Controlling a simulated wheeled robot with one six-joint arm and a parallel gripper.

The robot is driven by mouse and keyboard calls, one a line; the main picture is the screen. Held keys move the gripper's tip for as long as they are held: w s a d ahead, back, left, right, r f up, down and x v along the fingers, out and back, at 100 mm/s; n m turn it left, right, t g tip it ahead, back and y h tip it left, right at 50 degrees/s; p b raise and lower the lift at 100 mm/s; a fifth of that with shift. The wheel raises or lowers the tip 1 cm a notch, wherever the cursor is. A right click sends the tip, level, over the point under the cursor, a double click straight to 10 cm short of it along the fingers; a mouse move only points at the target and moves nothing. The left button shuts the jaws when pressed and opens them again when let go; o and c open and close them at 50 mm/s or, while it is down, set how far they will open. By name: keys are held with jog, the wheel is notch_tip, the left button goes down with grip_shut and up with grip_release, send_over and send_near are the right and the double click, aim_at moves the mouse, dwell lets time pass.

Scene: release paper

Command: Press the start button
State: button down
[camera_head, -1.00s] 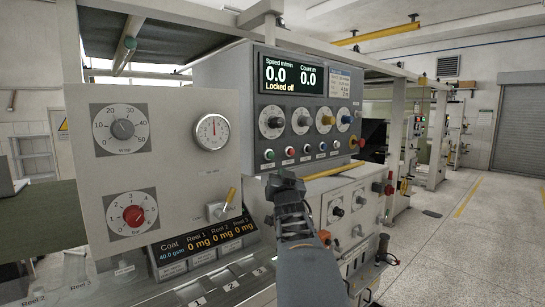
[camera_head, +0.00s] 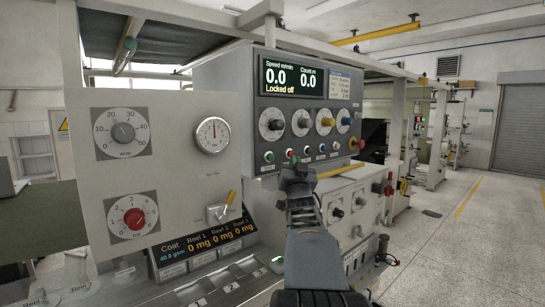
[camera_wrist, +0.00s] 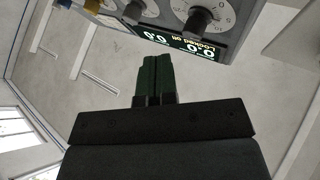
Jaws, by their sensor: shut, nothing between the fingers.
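The control panel (camera_head: 240,110) carries a row of small buttons under its knobs. A green button (camera_head: 269,156) is at the left end, with a red button (camera_head: 290,153) to its right; their labels are too small to read, so I cannot tell which is start. My gripper (camera_head: 293,163) shows just below and in front of the red button, partly covering that area. Whether it touches the panel cannot be told. In the wrist view its dark fingers (camera_wrist: 152,76) are together and empty, pointing towards the panel's upside-down display (camera_wrist: 183,42).
The display (camera_head: 291,77) reads "Locked off", with speed and count at 0.0. Several knobs (camera_head: 272,124) sit above the buttons. A red knob on a yellow base (camera_head: 356,145) is at the panel's lower right.

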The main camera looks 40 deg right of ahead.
aim_at(270, 157)
jog(key=w+p, duration=0.2)
jog(key=w, duration=0.5)
jog(key=shift+d, duration=0.2)
dwell(2.0)
jog(key=shift+w, duration=0.4)
jog(key=shift+w+d, duration=0.1)
jog(key=shift+w, duration=0.35)
dwell(0.7)
jog(key=shift+s+b, duration=0.2)
jog(key=shift+b, duration=0.35)
jog(key=shift+s+b, duration=0.65)
